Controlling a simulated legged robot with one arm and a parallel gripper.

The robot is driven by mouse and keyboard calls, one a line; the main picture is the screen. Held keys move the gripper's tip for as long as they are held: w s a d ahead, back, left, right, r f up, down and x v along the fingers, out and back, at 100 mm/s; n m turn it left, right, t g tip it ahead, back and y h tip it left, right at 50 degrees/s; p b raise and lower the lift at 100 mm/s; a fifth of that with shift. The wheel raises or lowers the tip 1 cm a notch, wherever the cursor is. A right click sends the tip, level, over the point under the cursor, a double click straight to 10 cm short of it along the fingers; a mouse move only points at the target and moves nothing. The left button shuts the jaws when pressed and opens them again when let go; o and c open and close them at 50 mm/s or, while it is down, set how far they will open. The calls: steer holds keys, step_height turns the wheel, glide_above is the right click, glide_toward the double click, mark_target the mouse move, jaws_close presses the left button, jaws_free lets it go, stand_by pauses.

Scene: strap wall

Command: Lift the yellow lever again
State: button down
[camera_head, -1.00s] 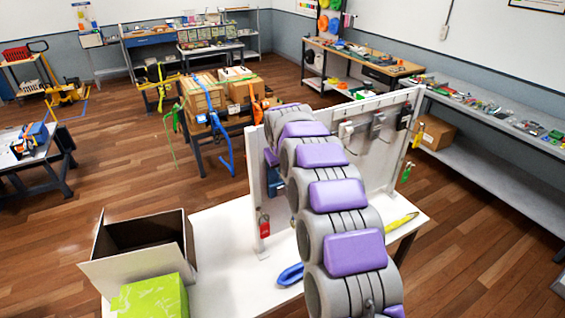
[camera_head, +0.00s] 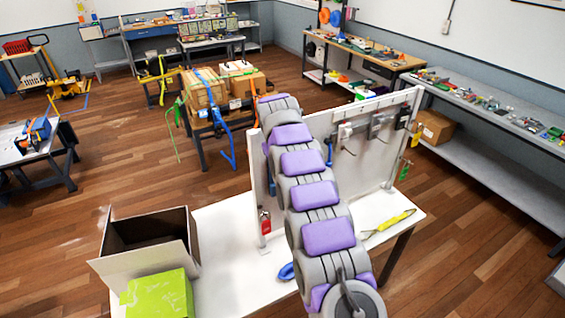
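The white upright panel (camera_head: 372,150) stands on the white table (camera_head: 235,270), with grey switch-like fittings (camera_head: 378,122) on its face. A small yellow piece (camera_head: 417,136) shows at the panel's right end; I cannot tell whether it is the yellow lever. A long yellow tool (camera_head: 389,224) lies on the table's right part. My grey and purple arm crosses in front of the panel and reaches up past its left end. It covers part of the panel. My gripper does not show.
An open cardboard box (camera_head: 150,236) and a lime green box (camera_head: 158,296) stand on the table's left. A red padlock-like piece (camera_head: 265,222) hangs at the panel's left end. A blue loop (camera_head: 287,271) lies partly behind my arm. Strapped boxes (camera_head: 205,90) stand behind.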

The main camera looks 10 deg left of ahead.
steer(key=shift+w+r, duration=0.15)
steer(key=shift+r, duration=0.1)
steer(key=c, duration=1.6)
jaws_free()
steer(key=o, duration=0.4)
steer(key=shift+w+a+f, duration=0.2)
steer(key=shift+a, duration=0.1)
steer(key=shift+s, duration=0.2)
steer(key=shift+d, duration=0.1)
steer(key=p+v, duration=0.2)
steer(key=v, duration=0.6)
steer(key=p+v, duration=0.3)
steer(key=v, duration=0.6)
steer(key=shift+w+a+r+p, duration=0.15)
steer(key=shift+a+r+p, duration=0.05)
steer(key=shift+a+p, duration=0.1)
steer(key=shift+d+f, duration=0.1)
